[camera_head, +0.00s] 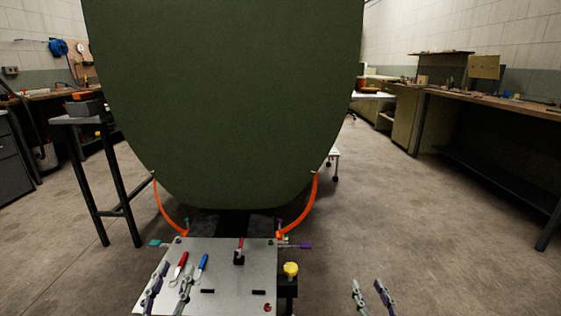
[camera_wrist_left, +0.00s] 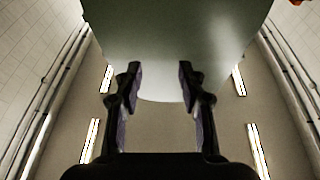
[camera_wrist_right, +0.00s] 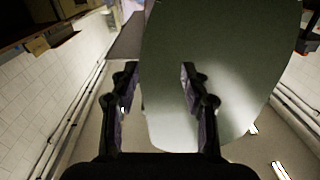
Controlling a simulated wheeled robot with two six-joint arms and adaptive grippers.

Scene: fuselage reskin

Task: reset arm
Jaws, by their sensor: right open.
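My left gripper (camera_head: 169,285) shows at the lower left of the head view, in front of the metal tray. Its two fingers stand apart with nothing between them, and the left wrist view also shows them open (camera_wrist_left: 158,85). My right gripper (camera_head: 371,293) is at the bottom of the head view, right of the tray, over bare floor. Its fingers are apart and empty, as the right wrist view shows too (camera_wrist_right: 158,88). The big green fuselage panel (camera_head: 230,100) fills the middle of the head view, beyond both grippers.
The metal tray (camera_head: 220,276) holds a red-handled tool (camera_head: 179,263), a blue-handled tool (camera_head: 201,265) and a small black holder (camera_head: 239,257). A yellow knob (camera_head: 291,269) sits at its right. Orange straps (camera_head: 311,212) flank the panel's bottom. A workbench (camera_head: 500,103) stands right; floor between is clear.

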